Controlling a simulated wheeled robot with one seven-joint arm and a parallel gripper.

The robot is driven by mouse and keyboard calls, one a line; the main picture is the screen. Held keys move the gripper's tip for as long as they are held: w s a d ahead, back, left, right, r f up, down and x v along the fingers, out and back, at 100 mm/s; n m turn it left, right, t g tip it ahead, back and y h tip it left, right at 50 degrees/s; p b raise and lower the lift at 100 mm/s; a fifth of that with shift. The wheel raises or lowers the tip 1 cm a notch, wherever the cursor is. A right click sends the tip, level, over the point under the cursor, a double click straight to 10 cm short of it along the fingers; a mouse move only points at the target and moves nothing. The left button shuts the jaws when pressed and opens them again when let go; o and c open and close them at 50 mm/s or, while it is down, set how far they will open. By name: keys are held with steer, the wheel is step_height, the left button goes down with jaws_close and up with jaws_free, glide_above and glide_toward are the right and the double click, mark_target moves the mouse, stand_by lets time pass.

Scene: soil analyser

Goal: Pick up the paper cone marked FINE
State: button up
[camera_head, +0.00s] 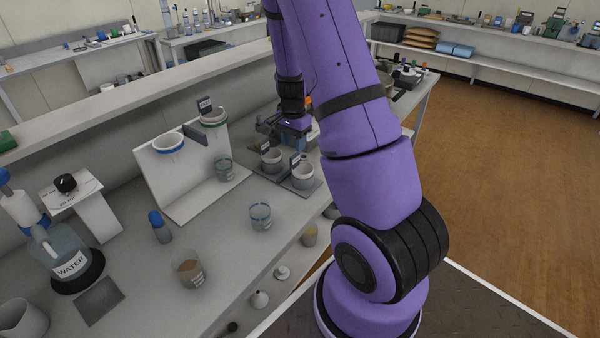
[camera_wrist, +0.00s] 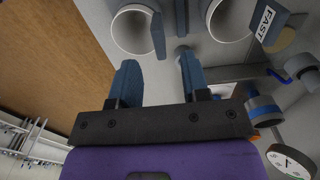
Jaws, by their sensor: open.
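Two white cup-like cones stand side by side on grey stands, one nearer (camera_head: 303,176) and one farther (camera_head: 270,161), each with a dark upright tag. In the wrist view a left round white rim (camera_wrist: 117,38) has a blue-grey tag (camera_wrist: 158,36) seen almost edge-on, with no readable word. The right round rim (camera_wrist: 212,30) has a tag reading FAST (camera_wrist: 264,22). I cannot read FINE anywhere. My gripper (camera_wrist: 158,82) is open and empty, its fingers pointing toward the left cone's tag and apart from it.
A white bracket (camera_head: 180,195) holds a blue-ringed funnel (camera_head: 168,143) and a green-ringed one (camera_head: 214,117). Beakers (camera_head: 261,216) (camera_head: 189,269), a blue-capped bottle (camera_head: 160,227) and a WATER flask (camera_head: 66,258) stand on the bench. A dial (camera_wrist: 292,161) shows in the wrist view.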

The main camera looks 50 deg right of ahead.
mark_target(295, 155)
steer(key=shift+d+f, duration=0.1)
steer(key=shift+f, duration=3.1)
steer(key=shift+s, duration=0.1)
jaws_close()
